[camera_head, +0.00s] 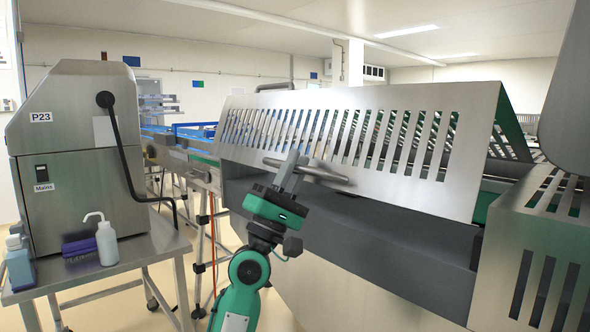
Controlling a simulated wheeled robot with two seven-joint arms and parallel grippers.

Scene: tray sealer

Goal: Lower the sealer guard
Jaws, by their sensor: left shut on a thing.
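The sealer guard (340,130) is a slotted metal panel across the middle of the head view. It slopes, with its lower edge above the dark grey front of the tray sealer (390,240). A bar handle (325,175) sticks out near its lower edge. My left gripper (291,172), on a green and black arm from below, is shut on the handle; its fingers partly hide the bar. My right gripper is not in view.
A metal machine labelled P23 (75,150) stands on a steel table (150,252) at left with a white pump bottle (106,240) and a purple brush (79,247). A slotted metal housing (540,260) stands close at right. A conveyor (180,150) runs behind.

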